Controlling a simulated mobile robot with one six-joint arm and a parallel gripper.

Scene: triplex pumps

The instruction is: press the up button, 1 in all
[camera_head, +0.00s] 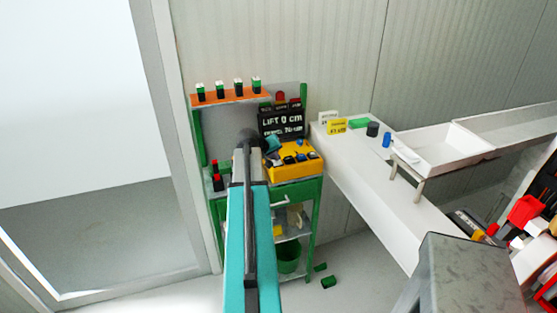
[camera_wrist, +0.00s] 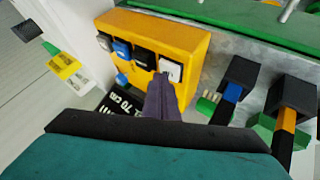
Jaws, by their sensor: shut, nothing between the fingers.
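A yellow control box (camera_head: 300,172) with several buttons sits on the green workbench; it also shows in the wrist view (camera_wrist: 190,45). In the wrist view its top carries a row: a white button (camera_wrist: 104,42), a blue button (camera_wrist: 122,48), a black button (camera_wrist: 145,58) and a white button (camera_wrist: 172,69). I cannot read which is the up button. My gripper (camera_wrist: 163,82) is shut and empty, its tips at the near edge of the right-hand white button. Whether they touch it is unclear.
A black sign (camera_head: 282,122) reading "LIFT 0 cm" stands behind the box. An orange shelf (camera_head: 230,97) with several green-topped blocks is at the left. A white counter (camera_head: 350,165) with a tray (camera_head: 443,148) runs right. Green pieces (camera_head: 328,282) lie on the floor.

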